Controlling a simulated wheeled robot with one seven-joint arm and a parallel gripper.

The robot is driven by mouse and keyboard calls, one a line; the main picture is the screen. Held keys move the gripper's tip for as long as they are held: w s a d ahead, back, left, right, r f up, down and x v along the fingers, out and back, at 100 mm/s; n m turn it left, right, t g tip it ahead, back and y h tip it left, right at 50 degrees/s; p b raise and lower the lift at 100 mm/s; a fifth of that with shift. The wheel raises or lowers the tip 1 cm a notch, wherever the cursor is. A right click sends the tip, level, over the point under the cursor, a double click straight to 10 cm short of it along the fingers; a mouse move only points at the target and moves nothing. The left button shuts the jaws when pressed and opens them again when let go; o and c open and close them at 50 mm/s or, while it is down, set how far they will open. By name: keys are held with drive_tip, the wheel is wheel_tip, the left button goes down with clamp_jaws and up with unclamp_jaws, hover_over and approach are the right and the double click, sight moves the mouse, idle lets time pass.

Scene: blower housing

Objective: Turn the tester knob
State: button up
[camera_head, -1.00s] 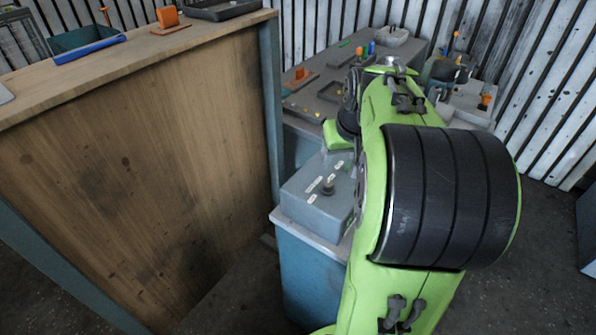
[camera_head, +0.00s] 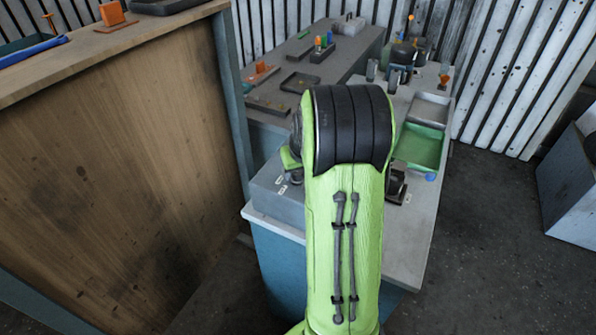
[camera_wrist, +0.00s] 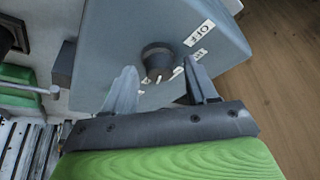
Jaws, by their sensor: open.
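The tester is a grey-blue box (camera_wrist: 110,50) on the near end of a pale-topped bench. In the wrist view its dark round knob (camera_wrist: 157,60) stands on the face, with white labels beside it, one reading "OFF" (camera_wrist: 199,33). My gripper (camera_wrist: 163,80) is open, its two grey fingers pointing at the tester face. The knob shows between and just beyond the fingertips; I cannot tell whether either finger touches it. In the head view the tester box (camera_head: 275,197) is partly hidden behind my green arm, and the knob is hidden there.
A tall wooden-sided counter (camera_head: 110,150) stands close on the left. A green tray (camera_head: 422,148) and a dark device lie right of my arm on the bench (camera_head: 412,240). Pots and small parts stand behind. Open floor (camera_head: 480,220) lies at the right.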

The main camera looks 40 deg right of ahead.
drive_tip(key=c, duration=1)
drive_tip(key=shift+c, duration=0.2)
drive_tip(key=shift+n, duration=0.3)
drive_tip(key=n, duration=0.1)
drive_tip(key=n+y, duration=0.1)
drive_tip(key=n, duration=0.1)
drive_tip(key=shift+s+d+n+t+y, duration=0.1)
drive_tip(key=shift+d+n+t+y, duration=0.05)
drive_tip(key=shift+n+t+y, duration=0.15)
drive_tip(key=shift+d+n+y, duration=0.15)
drive_tip(key=shift+n+y, duration=0.65)
drive_tip(key=shift+n, duration=1.4)
drive_tip(key=o, duration=1)
drive_tip(key=shift+o, duration=0.2)
